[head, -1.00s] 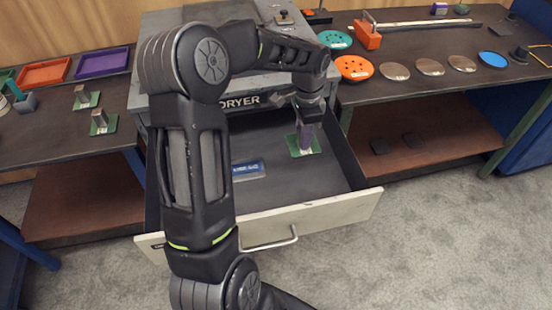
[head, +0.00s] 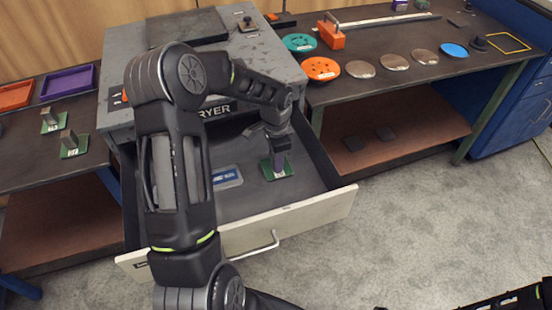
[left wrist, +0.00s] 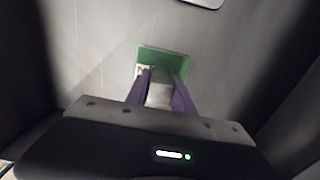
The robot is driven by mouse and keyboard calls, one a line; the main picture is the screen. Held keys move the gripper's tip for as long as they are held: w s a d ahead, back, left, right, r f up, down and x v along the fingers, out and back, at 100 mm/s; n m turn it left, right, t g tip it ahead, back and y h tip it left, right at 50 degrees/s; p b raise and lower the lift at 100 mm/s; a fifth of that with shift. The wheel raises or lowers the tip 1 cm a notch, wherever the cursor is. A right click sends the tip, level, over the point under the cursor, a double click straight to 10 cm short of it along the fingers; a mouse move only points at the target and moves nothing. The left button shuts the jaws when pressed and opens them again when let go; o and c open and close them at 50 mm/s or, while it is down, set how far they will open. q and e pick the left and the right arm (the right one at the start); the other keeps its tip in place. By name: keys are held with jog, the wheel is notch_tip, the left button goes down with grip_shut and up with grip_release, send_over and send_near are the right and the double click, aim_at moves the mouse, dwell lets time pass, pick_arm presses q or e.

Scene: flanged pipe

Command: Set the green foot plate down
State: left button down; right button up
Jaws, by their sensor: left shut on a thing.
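The green foot plate (head: 268,171) is in the open drawer (head: 285,218), towards its right side, with a pale upright post on it. It looks roughly level, at or close to the drawer floor; I cannot tell whether it touches. My left gripper (head: 278,163) reaches down into the drawer and is shut on the post. In the left wrist view, the purple fingers (left wrist: 160,92) flank the post, and the green plate (left wrist: 178,62) shows beyond them. My right gripper is not in view; part of my right arm shows at the bottom right.
Two similar green plates with posts (head: 73,144) stand on the left bench. The right bench holds orange (head: 320,69) and teal discs. Drawer walls surround my gripper.

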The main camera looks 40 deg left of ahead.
pick_arm(q)
jog(key=shift+f, duration=0.1)
jog(key=c, duration=1.1)
grip_release()
notch_tip(320, 180, up, 12)
jog(key=shift+r+b, duration=0.15)
jog(key=shift+b, duration=0.3)
